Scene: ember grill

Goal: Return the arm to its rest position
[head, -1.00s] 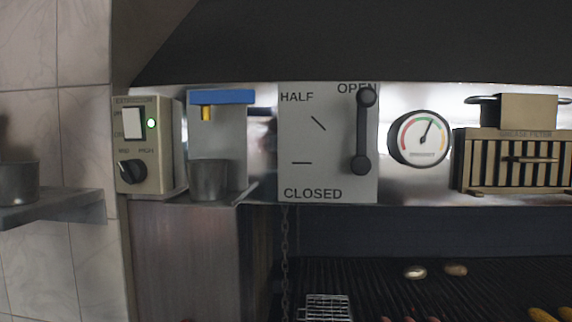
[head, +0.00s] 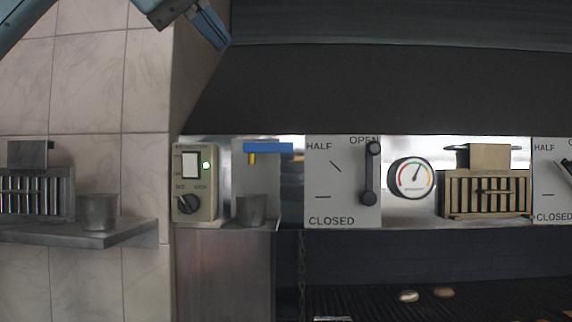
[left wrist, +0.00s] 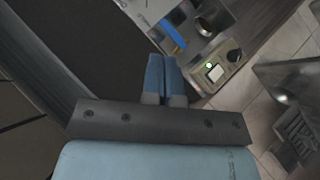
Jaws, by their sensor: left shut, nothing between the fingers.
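My left gripper (head: 208,27) shows at the top left of the head view, in front of the tiled wall and the hood's edge. Its blue fingers are together and hold nothing. In the left wrist view the same fingers (left wrist: 166,78) are side by side, clear of any object. My left arm comes in from the upper left corner. My right gripper does not show in either view.
The extractor control box (head: 196,183) has a lit green lamp. Beside it are a blue-topped dispenser (head: 267,148), a lever panel (head: 325,208) with the lever up at OPEN, a gauge (head: 411,178) and a slotted filter box (head: 487,194). A wall shelf (head: 90,234) holds a metal pot (head: 98,211).

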